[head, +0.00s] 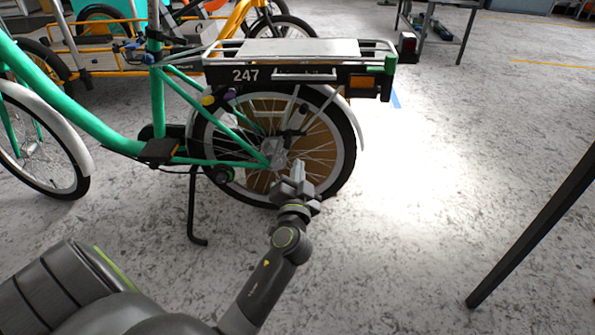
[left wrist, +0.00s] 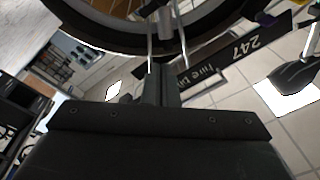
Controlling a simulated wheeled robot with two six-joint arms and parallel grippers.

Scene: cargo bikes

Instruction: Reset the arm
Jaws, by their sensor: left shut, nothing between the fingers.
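My left gripper (head: 297,172) is in front of the lower right part of the rear wheel of a green bicycle (head: 90,115). Its fingers are shut with nothing between them. They overlap the wheel in the head view, and I cannot tell how close they are to it. In the left wrist view the closed fingers (left wrist: 163,82) point toward the rear wheel (left wrist: 120,40). The number plate (left wrist: 236,50) shows upside down there. My left arm reaches up from the bottom of the head view. My right gripper is not in view.
The bicycle stands on a kickstand (head: 192,210), with a rear rack (head: 300,50) above the wheel. A dark slanted leg (head: 535,235) stands at the right. Other cargo bikes (head: 240,22) are behind. The speckled floor (head: 420,170) right of the wheel is clear.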

